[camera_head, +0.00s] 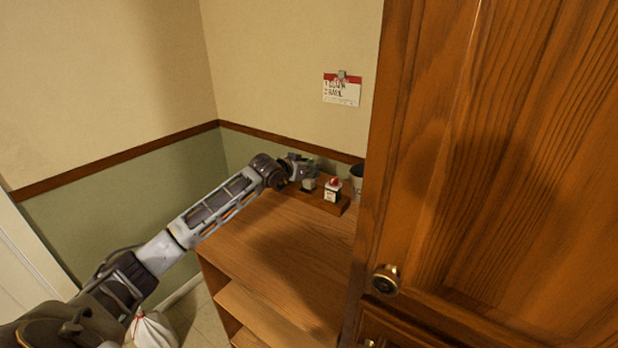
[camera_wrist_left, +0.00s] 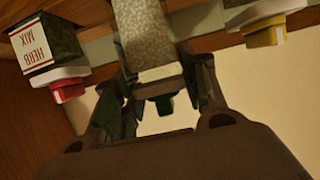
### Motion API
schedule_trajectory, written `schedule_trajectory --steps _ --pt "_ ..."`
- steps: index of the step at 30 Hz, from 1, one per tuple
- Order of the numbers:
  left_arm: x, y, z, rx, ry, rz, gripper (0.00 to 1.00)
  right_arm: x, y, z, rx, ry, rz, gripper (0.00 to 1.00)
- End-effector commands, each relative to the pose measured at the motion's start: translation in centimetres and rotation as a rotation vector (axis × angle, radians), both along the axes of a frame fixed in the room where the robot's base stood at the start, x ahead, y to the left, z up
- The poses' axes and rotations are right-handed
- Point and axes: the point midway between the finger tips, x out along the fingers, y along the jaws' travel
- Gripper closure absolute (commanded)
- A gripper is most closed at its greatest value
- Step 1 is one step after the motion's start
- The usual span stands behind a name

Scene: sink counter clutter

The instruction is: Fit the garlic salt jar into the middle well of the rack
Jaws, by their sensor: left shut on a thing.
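The wooden rack (camera_head: 328,206) stands at the far end of the counter. My left gripper (camera_wrist_left: 155,98) is shut on a jar with a speckled pale body (camera_wrist_left: 146,35), a white collar and a dark green cap. Its label is out of sight; it fits the garlic salt jar. In the head view this jar (camera_head: 309,184) shows small below my gripper (camera_head: 303,175), at the rack's middle. Whether its base is down in the well cannot be told. The red-capped herb mix jar (camera_head: 333,189) stands at the rack's right end, also in the wrist view (camera_wrist_left: 48,48). My right gripper is out of view.
A yellow-capped jar (camera_wrist_left: 265,30) is on the other side of the held jar, close by. A pot (camera_head: 356,182) stands just behind the rack's right end. A large wooden door (camera_head: 480,150) blocks the right side. The near counter top (camera_head: 285,245) is clear.

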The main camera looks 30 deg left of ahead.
Motion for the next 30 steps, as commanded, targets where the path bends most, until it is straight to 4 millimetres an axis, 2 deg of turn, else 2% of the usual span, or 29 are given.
schedule_trajectory --steps 10,17,24,25,29,30 --pt "0.0 0.0 -3.3 0.000 0.001 0.000 0.84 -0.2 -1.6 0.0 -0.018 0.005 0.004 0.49" --pt "0.0 0.0 -3.5 0.000 0.000 0.000 0.84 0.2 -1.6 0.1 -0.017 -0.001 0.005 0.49" --pt "0.0 0.0 -3.7 0.000 0.001 0.000 0.84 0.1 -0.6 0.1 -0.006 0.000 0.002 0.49" --pt "0.0 0.0 -3.7 0.000 0.001 0.000 0.54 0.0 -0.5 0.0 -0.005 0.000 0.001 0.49" --pt "0.0 0.0 -3.7 0.000 0.001 0.000 0.37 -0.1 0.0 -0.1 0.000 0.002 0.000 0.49" --pt "0.0 0.0 -3.7 0.000 0.001 0.000 0.36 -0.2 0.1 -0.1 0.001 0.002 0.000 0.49"
